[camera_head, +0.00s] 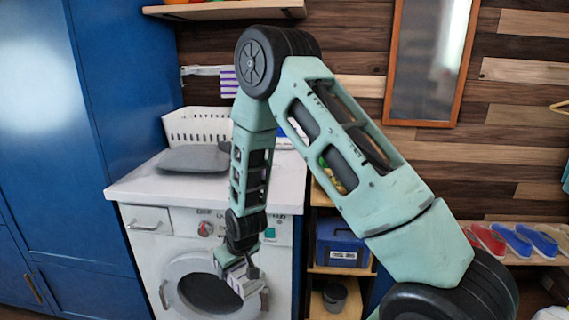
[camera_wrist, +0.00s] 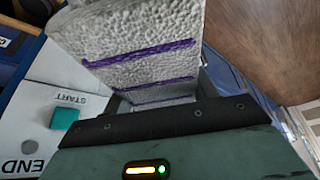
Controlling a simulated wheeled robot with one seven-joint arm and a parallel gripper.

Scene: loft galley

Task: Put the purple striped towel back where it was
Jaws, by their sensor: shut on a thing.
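The purple striped towel (camera_wrist: 135,50) is light grey, thick and rough, with thin purple stripes. It fills the upper middle of the wrist view. My gripper (camera_head: 243,278) is shut on it, low in front of the washing machine (camera_head: 145,250). In the head view the towel is too small and covered to make out clearly. A white cloth with purple stripes (camera_head: 228,82) hangs on a rail (camera_head: 200,70) on the back wall, partly hidden behind my arm.
A blue box (camera_head: 340,243) and a dark pot (camera_head: 334,296) stand on shelves to the right. A tall blue cabinet (camera_head: 75,130) closes off the left.

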